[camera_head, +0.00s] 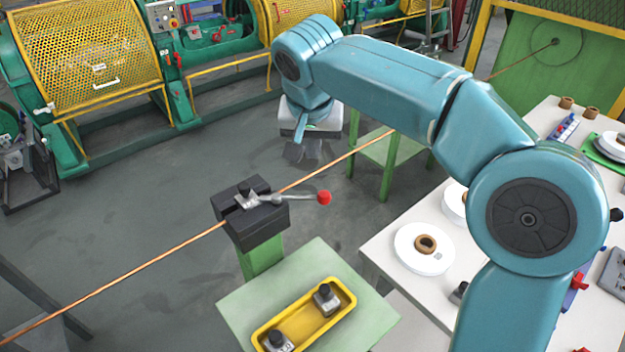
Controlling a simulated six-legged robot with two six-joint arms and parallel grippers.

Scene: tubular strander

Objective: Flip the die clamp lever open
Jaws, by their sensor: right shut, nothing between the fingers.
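The die clamp (252,228) is a dark block on a green post, with a copper wire (140,271) running through it. Its metal lever (285,198) lies roughly level across the top and points right, ending in a red knob (323,198). My right gripper (302,156) points down beyond the clamp, above and behind the lever in the picture. It is shut and empty, apart from the knob. My left gripper is not in view.
A green stand (232,306) below the clamp holds a yellow tray (261,331) with two knobbed parts. A white table (388,262) with spools and tools stands at the right. Yellow-guarded machines (90,60) line the back.

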